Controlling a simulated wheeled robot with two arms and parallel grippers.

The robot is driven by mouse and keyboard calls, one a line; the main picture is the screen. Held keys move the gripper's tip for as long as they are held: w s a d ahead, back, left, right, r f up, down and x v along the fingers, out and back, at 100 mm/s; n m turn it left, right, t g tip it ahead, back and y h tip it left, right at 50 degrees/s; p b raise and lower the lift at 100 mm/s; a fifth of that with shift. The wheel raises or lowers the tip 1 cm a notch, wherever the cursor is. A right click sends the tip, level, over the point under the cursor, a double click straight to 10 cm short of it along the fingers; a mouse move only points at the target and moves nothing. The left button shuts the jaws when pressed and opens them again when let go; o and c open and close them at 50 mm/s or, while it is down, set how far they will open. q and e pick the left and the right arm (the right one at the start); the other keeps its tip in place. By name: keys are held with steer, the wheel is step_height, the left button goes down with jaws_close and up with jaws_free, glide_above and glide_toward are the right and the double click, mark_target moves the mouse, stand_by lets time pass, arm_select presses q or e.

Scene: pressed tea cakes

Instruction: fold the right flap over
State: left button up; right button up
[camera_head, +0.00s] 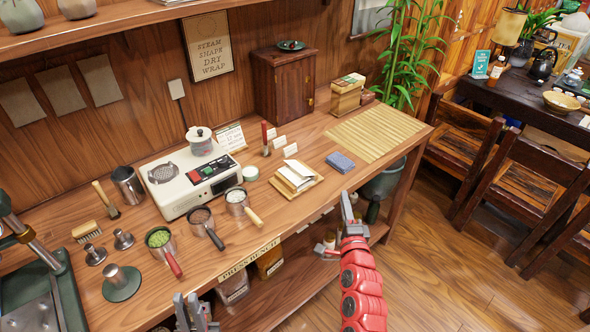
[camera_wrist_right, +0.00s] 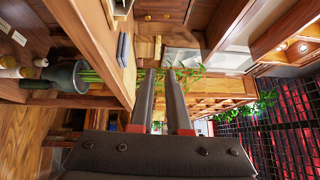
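White paper sheets (camera_head: 297,176) lie on a small wooden tray (camera_head: 314,182) on the bench, right of the steamer. They look loosely layered; I cannot tell a right flap apart in them. My right gripper (camera_head: 348,208) is in front of the bench's front edge, right of and nearer than the papers, touching nothing. In the right wrist view its two fingers (camera_wrist_right: 160,85) stand apart with nothing between them. My left gripper (camera_head: 188,310) is at the bottom edge, in front of the bench, its two fingertips slightly apart and empty.
A folded blue cloth (camera_head: 341,162) and a bamboo mat (camera_head: 376,133) lie right of the papers. The white steamer (camera_head: 188,177) and several handled cups, one with green leaves (camera_head: 160,239), stand left. A potted bamboo (camera_head: 408,50) stands beyond the bench's right end.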

steer(key=a+m+g+y, duration=0.1)
steer(key=a+g+y, duration=0.2)
steer(key=a+y, duration=0.3)
steer(key=h+p, duration=0.1)
steer(key=p, duration=0.2)
glide_toward(297, 179)
steer(key=w+r, duration=0.1)
steer(key=w, duration=0.1)
steer(key=w+a+r, duration=0.1)
steer(key=w, duration=0.1)
steer(key=shift+a+r, duration=0.15)
steer(key=shift+a, duration=0.05)
steer(key=b+x, duration=0.1)
steer(key=x, duration=0.4)
steer(key=shift+w+b, duration=0.1)
steer(key=shift+b, duration=0.25)
steer(key=shift+w, duration=0.3)
jaws_close()
steer(key=shift+f, duration=0.25)
